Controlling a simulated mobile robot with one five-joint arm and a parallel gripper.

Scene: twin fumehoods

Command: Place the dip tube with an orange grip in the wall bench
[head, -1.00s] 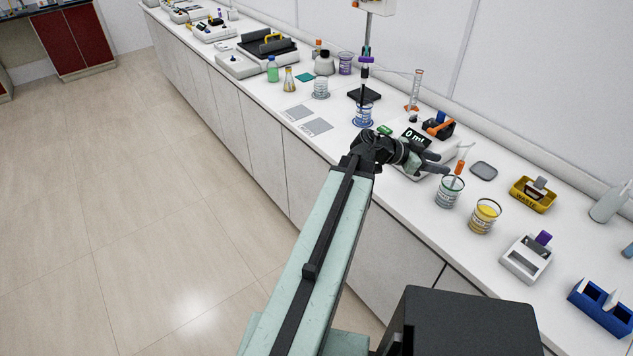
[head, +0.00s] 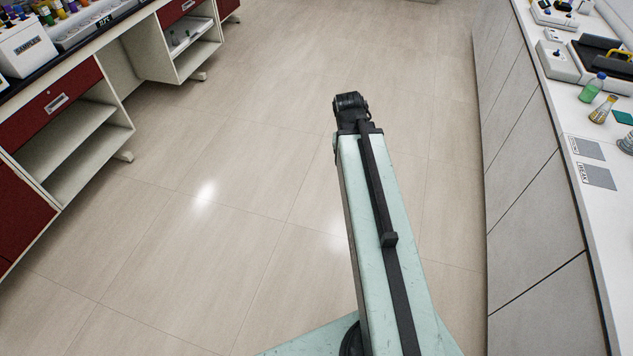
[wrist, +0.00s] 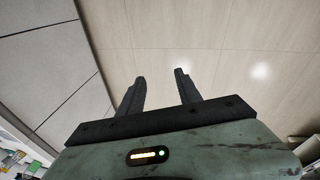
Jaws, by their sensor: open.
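No dip tube with an orange grip shows in the current views. A white-topped bench (head: 560,115) with pale cabinet doors runs along the right of the head view; I take it to be the wall bench. Its cabinet doors also show at the left of the wrist view (wrist: 45,60). My gripper is open and empty over the floor in the wrist view (wrist: 160,76), its two fingers apart.
On the white bench stand a green bottle (head: 592,88), a flask with yellow liquid (head: 603,110) and grey marked pads (head: 598,176). A bench with red drawers (head: 50,105) and open shelves stands at the left, holding a sample box (head: 27,47). The floor (head: 240,150) between is clear.

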